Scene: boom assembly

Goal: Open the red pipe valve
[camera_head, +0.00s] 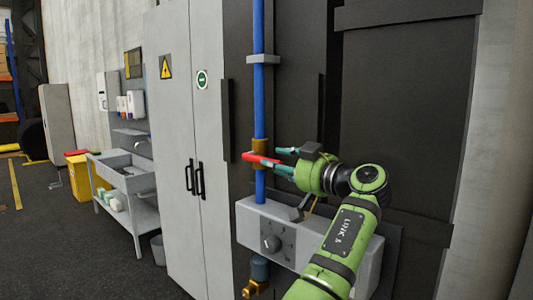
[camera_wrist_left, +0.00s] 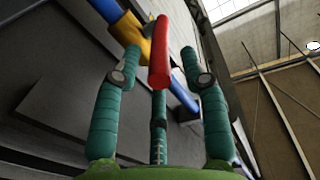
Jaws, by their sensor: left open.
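The red valve handle (camera_head: 258,158) sits on a brass valve body (camera_head: 260,147) on the vertical blue pipe (camera_head: 259,95). The handle points across the pipe, about level. My left gripper (camera_head: 282,160) is open at the right side of the valve, with its teal fingertips close to the handle. In the left wrist view the red handle (camera_wrist_left: 163,60) lies between the spread fingers (camera_wrist_left: 160,95), with gaps on both sides. The brass body (camera_wrist_left: 133,38) and blue pipe (camera_wrist_left: 106,9) show behind it. My right gripper is in neither view.
A grey control box (camera_head: 265,215) with a round knob is mounted below the valve. A tall grey cabinet (camera_head: 185,110) stands to the left, with a sink bench (camera_head: 125,180) and yellow bin (camera_head: 78,175) beyond. Dark panels (camera_head: 405,120) back the pipe on the right.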

